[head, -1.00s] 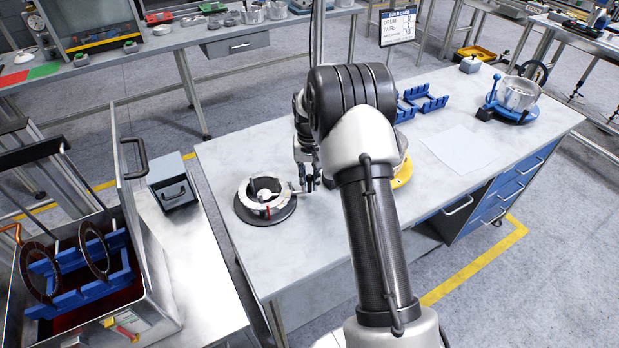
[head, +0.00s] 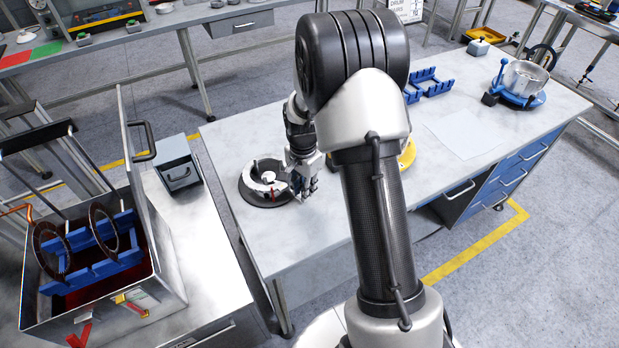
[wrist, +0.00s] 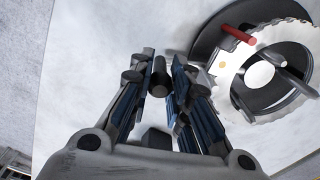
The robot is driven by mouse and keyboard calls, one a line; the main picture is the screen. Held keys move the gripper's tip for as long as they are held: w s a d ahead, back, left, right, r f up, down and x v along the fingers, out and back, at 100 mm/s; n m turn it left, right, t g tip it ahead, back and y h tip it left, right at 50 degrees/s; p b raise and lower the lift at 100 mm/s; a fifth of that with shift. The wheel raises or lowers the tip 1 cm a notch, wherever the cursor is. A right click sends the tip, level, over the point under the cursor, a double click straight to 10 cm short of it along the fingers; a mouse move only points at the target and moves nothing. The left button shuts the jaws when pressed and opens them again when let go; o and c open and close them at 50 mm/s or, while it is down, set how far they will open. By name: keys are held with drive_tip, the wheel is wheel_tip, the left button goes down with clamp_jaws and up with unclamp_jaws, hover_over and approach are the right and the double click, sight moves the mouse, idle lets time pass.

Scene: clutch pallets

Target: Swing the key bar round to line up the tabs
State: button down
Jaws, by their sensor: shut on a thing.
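A round fixture stands on the bench, with a dark base, a pale toothed ring (head: 262,172) and a white hub. It also shows at the upper right of the wrist view (wrist: 240,88), where a red pin (wrist: 238,34) sticks up by the ring. My gripper (head: 303,195) is low over the bench at the fixture's right front side. In the wrist view my gripper (wrist: 159,88) is shut on a dark round grip (wrist: 159,72), apparently the key bar's end. The bar's link to the ring is not clear, and I cannot tell how the tabs line up.
A yellow round part (head: 407,152) is partly hidden behind my arm. A blue rack (head: 428,86), a paper sheet (head: 462,137) and a blue fixture with a metal pot (head: 522,78) are farther right. An open case (head: 165,285) stands at left. The bench front is clear.

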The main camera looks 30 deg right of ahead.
drive_tip(key=shift+s+a+m, duration=0.35)
drive_tip(key=shift+a+m, duration=0.25)
drive_tip(key=shift+a, duration=0.15)
drive_tip(key=shift+s+a, duration=0.2)
drive_tip(key=shift+a, duration=0.45)
drive_tip(key=c, duration=1.5)
unclamp_jaws()
drive_tip(key=shift+a, duration=0.15)
drive_tip(key=shift+c, duration=0.2)
drive_tip(key=shift+o, duration=0.5)
drive_tip(key=shift+r, duration=0.1)
wheel_tip(320, 180, up, 12)
